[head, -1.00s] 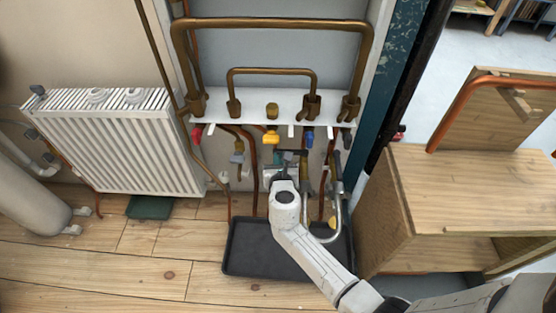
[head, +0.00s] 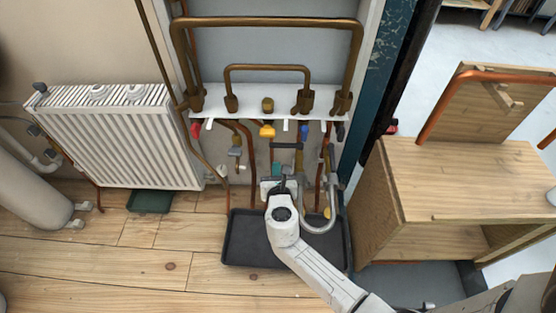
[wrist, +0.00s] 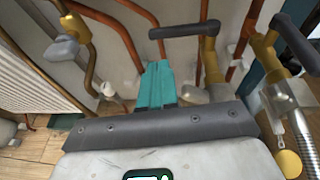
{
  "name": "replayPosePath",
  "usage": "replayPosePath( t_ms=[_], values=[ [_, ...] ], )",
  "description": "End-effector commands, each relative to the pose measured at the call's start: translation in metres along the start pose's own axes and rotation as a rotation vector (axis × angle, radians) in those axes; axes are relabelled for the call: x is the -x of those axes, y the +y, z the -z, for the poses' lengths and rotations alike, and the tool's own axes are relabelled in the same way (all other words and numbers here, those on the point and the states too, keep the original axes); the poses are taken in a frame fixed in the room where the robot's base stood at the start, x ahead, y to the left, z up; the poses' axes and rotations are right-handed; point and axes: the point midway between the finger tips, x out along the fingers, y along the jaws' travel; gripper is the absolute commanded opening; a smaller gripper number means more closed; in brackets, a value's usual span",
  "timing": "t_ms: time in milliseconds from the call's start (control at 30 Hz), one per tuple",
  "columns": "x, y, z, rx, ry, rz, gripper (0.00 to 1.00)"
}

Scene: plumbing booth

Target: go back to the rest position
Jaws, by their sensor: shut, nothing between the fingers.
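My gripper shows its teal fingers in the wrist view (wrist: 157,80), closed together with nothing between them. In the head view my gripper (head: 277,171) is in front of the pipes below the white shelf (head: 265,104), above the black tray (head: 240,243). In the wrist view a dark lever handle (wrist: 184,30) on a brass valve (wrist: 212,62) lies just beyond the fingertips. The fingers look apart from it. A second dark-handled valve (wrist: 296,45) stands at the right.
A white radiator (head: 120,140) stands at the left and a wooden cabinet (head: 455,180) at the right. A braided hose (wrist: 293,115) and copper pipes (wrist: 100,18) are close around my gripper. Floorboards (head: 110,255) at the front left are clear.

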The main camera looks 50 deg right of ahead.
Motion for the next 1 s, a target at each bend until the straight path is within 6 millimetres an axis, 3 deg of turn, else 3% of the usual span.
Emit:
replayPosePath(
  t_ms=[100, 300, 767, 867, 1000],
  values=[
    [0.024, 0.003, -0.002, 0.002, 0.001, -0.003, 0.0],
    [0.052, 0.006, -0.001, 0.002, 0.001, -0.003, 0.0],
    [0.062, 0.006, 0.0, -0.004, 0.0, 0.001, 0.0],
    [0.064, -0.009, -0.005, -0.142, 0.02, 0.049, 0.0],
    [0.074, -0.052, -0.008, -0.567, 0.091, 0.206, 0.0]
  ],
)
